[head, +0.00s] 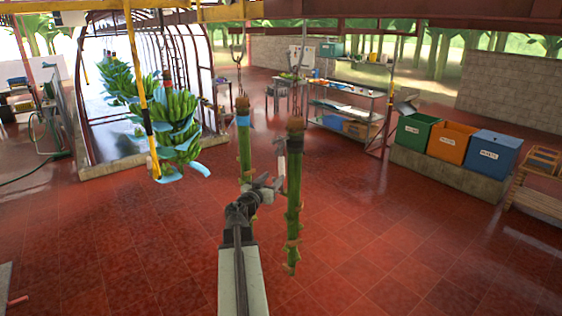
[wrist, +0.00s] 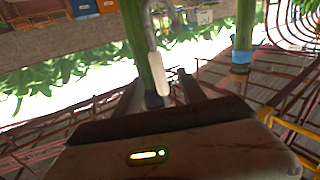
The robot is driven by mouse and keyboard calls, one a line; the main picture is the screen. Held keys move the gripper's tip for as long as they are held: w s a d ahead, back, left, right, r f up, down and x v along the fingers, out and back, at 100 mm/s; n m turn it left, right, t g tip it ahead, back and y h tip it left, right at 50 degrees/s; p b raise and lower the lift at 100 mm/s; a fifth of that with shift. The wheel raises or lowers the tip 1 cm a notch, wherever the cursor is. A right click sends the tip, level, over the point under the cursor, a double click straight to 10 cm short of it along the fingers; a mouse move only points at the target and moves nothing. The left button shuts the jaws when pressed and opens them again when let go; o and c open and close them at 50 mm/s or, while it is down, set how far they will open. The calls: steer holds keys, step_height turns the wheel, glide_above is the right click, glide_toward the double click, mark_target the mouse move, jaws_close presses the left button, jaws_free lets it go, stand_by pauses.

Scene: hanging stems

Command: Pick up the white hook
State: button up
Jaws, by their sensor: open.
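The white hook (wrist: 160,82) hangs close to a green stem in the wrist view, with a white lower part and a thin grey curved part above it. In the head view the white hook (head: 281,163) is small, just left of the black-banded stem (head: 293,200). My gripper (head: 266,184) is open, just below and left of the hook. In the wrist view the hook's white end shows between the two fingers of my gripper (wrist: 160,90). I cannot tell whether they touch it. The stem (wrist: 137,30) runs behind the hook.
A second hanging stem with a blue band (head: 243,150) is close on the left of my gripper. A banana bunch (head: 175,125) hangs further left beside a yellow pole. Green, orange and blue bins (head: 452,143) stand at right. The red tiled floor is open below.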

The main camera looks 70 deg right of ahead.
mark_target(280, 171)
steer(key=d, duration=0.8)
steer(key=shift+s, duration=0.35)
steer(key=shift+a, duration=0.1)
jaws_close()
